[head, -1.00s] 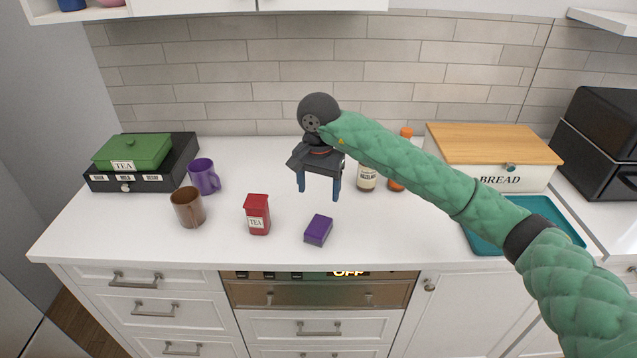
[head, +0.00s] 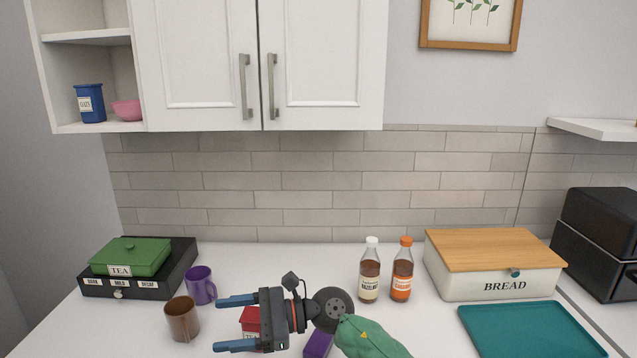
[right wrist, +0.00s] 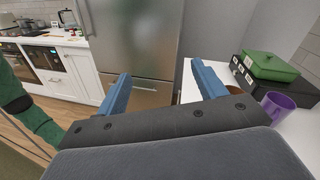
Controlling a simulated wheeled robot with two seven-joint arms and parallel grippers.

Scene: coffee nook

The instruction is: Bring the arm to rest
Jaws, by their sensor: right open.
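My right gripper (head: 236,324) is open and empty, with its two blue fingers pointing left in the head view. It is above the front of the counter, in front of the red tea tin (head: 250,318), which it partly hides. Its fingers also show in the right wrist view (right wrist: 158,92), spread apart with nothing between them. My right arm's green sleeve (head: 370,338) comes in from the bottom of the head view. My left gripper is not in view.
A brown mug (head: 182,320), purple mug (head: 201,286) and black drawer box (head: 140,280) with a green tea box (head: 130,257) stand at left. Two syrup bottles (head: 370,272), a bread box (head: 492,277) and a teal tray (head: 530,330) are right.

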